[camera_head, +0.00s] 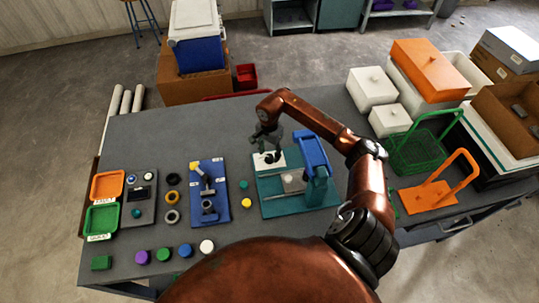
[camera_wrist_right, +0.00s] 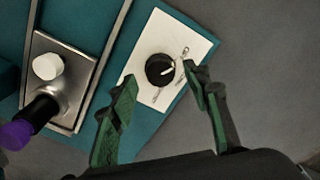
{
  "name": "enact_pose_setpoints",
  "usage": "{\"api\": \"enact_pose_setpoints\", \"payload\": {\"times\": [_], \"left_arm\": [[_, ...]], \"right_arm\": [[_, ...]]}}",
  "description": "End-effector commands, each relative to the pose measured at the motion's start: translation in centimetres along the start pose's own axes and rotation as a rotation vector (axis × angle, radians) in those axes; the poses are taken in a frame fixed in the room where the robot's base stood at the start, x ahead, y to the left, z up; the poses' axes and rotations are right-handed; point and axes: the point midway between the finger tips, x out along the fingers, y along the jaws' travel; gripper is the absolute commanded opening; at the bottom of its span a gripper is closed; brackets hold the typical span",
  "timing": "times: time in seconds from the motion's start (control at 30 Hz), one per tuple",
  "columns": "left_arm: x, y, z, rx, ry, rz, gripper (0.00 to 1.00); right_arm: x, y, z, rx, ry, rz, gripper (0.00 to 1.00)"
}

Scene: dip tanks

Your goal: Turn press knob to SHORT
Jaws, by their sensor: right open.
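The press (camera_head: 311,160) has a teal base and a blue upper part, and stands right of the table's middle. Its black round knob (camera_wrist_right: 160,69) sits on a white plate (camera_wrist_right: 188,40), with a light pointer line aimed toward the upper right of the wrist view. Marks on the plate are too small to read. My right gripper (camera_wrist_right: 158,88) is open, with its green-padded fingers on either side of the knob and apart from it. In the head view my right gripper (camera_head: 268,148) hangs over the white plate and partly hides the knob. My left gripper does not show.
On the press, a metal tray (camera_wrist_right: 78,70) holds a white round piece (camera_wrist_right: 47,66) and a black-and-purple part (camera_wrist_right: 30,122). A blue fixture (camera_head: 209,190) stands left of the press. A green basket (camera_head: 420,148) and orange holder (camera_head: 435,190) stand right.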

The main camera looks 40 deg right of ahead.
Motion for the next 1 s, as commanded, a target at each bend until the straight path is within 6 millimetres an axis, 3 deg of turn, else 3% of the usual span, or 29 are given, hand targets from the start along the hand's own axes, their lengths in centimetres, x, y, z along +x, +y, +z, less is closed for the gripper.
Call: {"api": "enact_pose_setpoints", "payload": {"times": [0.2, 0.47, 1.0], "left_arm": [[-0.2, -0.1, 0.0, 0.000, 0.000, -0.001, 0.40], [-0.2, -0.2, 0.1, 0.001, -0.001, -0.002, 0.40], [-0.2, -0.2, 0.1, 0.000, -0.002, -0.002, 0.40]], "right_arm": [[1.6, 0.0, 0.0, 0.001, 0.000, 0.000, 0.44], [1.7, 0.0, 0.0, 0.000, 0.000, 0.000, 0.44], [1.6, 0.0, 0.0, 0.000, 0.000, 0.000, 0.07]]}}
